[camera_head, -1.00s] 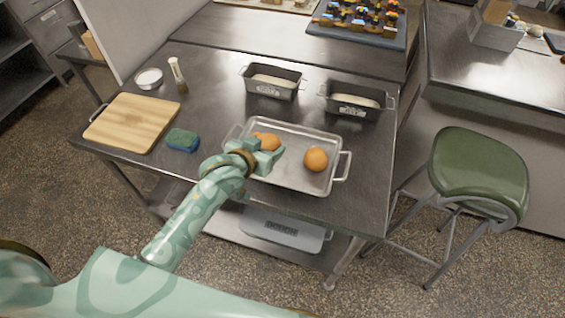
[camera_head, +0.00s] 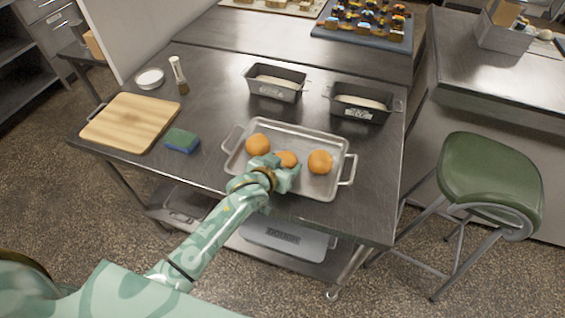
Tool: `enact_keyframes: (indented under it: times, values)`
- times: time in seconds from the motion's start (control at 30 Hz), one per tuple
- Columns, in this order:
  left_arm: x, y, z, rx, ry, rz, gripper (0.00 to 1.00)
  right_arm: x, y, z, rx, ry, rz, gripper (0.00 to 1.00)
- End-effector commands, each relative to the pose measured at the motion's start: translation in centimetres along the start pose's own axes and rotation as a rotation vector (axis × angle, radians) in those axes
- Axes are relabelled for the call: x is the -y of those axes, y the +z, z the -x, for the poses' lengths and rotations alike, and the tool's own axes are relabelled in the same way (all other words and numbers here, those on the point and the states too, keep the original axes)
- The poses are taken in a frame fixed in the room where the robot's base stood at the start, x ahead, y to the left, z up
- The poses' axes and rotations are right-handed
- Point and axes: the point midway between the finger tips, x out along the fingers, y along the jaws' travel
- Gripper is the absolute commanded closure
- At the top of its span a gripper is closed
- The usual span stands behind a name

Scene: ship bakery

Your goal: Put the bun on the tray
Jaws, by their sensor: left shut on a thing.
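The metal tray (camera_head: 305,188) lies on the steel table, with a handle at each end. An orange-brown bun (camera_head: 258,145) sits at its left and another bun (camera_head: 320,161) sits at its right. My left gripper (camera_head: 283,166) reaches over the tray's near edge, shut on a third bun (camera_head: 287,157) between those two. The gripper hides the near part of this bun, and I cannot tell whether it touches the tray floor. My right gripper is out of view.
Two loaf tins (camera_head: 274,92) (camera_head: 360,113) stand behind the tray. A cutting board (camera_head: 131,122), a sponge (camera_head: 182,140), a brush (camera_head: 178,76) and a white dish (camera_head: 149,78) lie to the left. A green stool (camera_head: 490,175) stands right of the table.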

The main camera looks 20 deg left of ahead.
Motion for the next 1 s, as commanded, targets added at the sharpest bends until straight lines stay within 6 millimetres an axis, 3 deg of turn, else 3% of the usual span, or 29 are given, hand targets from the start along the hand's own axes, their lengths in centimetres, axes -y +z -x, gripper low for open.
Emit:
enact_keyframes:
  times: [0.43,0.8,1.0]
  values:
    - [0.0,-0.3,0.8,0.002,0.000,-0.001,0.24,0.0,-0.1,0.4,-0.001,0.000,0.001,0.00]
    - [0.0,-0.5,9.0,0.001,0.000,0.000,0.24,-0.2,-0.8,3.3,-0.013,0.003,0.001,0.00]
    - [0.0,-0.3,11.7,0.001,-0.001,-0.001,0.24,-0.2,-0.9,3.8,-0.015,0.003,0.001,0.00]
